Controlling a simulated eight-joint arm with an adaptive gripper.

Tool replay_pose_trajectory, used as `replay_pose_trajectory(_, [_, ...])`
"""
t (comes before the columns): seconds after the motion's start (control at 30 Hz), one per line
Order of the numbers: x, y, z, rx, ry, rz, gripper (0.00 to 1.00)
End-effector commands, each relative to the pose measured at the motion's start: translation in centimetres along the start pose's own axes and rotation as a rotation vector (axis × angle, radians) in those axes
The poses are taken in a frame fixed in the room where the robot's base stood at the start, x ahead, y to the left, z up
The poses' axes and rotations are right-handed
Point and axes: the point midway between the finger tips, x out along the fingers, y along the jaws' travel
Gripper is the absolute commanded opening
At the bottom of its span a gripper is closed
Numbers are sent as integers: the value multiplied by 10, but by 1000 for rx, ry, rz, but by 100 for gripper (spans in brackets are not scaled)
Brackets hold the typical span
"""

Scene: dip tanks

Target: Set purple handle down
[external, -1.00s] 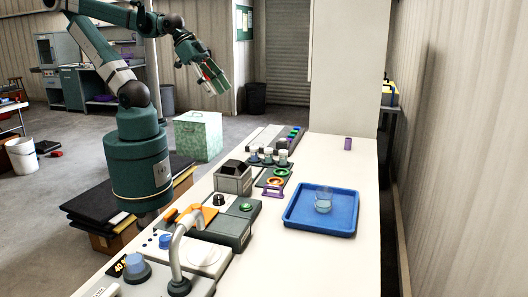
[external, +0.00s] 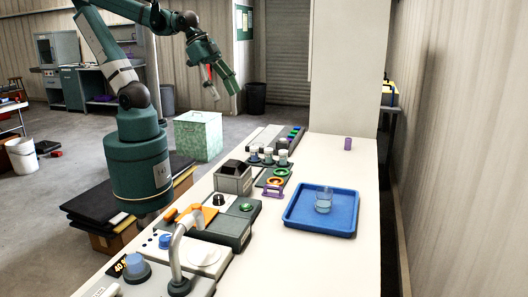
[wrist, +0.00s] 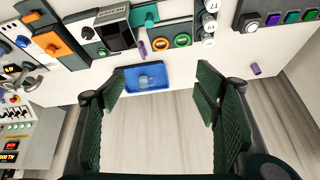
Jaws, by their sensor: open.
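The purple handle (external: 272,192) rests at the front edge of the dark panel with the orange and green rings, beside the blue tray. My gripper (external: 222,91) is raised in the air, well away from the handle, to the upper left of the bench. In the wrist view my gripper (wrist: 160,82) has its two green fingers spread wide, with nothing between them. The handle lies apart from both fingers.
The blue tray (external: 294,216) holds a clear beaker (external: 323,200). A purple cylinder (external: 348,143) stands alone at the far end of the white bench. White-capped knobs (external: 268,157), a dark box (external: 233,177) and a curved tap (external: 176,250) line the left side.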

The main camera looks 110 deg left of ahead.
Motion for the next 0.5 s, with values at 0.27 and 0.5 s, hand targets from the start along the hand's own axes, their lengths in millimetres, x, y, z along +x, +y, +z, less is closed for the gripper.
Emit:
replay_pose_trajectory(0.27, [25, 3, -22, 138, -51, 51, 62])
replay_pose_trajectory(0.5, [49, 6, -38, 260, -87, 103, 62])
